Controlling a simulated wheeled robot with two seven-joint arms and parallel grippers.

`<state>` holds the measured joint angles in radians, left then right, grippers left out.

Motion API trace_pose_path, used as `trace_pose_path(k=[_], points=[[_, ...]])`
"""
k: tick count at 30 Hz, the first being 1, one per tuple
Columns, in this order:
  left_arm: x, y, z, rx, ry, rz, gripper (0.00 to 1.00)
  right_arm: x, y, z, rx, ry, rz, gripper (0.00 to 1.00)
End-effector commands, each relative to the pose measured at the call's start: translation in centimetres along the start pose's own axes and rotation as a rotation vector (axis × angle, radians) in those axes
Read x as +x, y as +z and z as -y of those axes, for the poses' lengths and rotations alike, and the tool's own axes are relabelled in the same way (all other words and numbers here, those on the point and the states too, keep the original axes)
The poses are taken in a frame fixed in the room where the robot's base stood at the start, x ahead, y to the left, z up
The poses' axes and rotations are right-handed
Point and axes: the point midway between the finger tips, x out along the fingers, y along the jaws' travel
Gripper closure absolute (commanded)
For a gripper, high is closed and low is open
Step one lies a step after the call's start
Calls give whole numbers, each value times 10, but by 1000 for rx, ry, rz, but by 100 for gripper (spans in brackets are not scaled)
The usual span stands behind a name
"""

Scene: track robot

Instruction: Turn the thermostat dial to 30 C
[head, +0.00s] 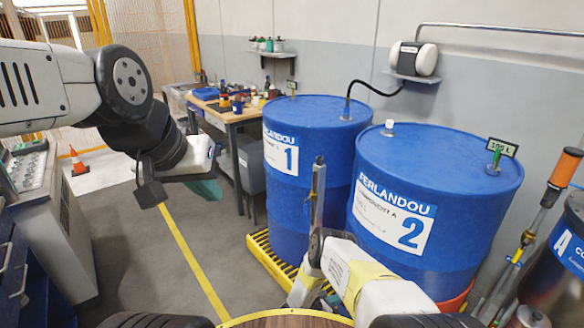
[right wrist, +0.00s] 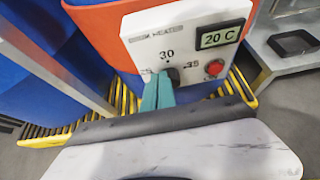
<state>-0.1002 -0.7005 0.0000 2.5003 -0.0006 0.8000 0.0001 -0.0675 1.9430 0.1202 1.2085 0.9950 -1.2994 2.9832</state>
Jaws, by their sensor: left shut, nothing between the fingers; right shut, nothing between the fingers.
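In the right wrist view, a white heater panel (right wrist: 150,38) is on an orange band around a blue drum. It carries a dark dial (right wrist: 173,74), with 30 marked above it and 35 to its right; the left mark is hard to read. The display (right wrist: 219,37) reads 20 C. My right gripper (right wrist: 160,80) has its teal fingers closed together at the dial's left side, covering part of it; I cannot tell if they touch. In the head view, my left gripper (head: 208,188) is shut and empty over the floor, away from the drums.
A red button (right wrist: 214,68) is right of the dial. Blue drum 1 (head: 315,115) and drum 2 (head: 440,165) stand by a yellow pallet edge (head: 262,255). A cluttered workbench (head: 235,112) is behind. Open floor (head: 150,250) lies on the left, with a cone (head: 77,162).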

Motion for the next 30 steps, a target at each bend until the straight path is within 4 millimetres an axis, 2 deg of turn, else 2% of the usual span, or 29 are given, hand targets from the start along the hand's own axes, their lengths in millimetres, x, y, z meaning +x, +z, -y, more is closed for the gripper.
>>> trace_pose_path(k=[6,30], points=[[0,0,0,0,0,0,100,9,5,0,-1,0,1,100],[0,0,0,0,0,0,100,11,2,2,-2,0,-2,100]])
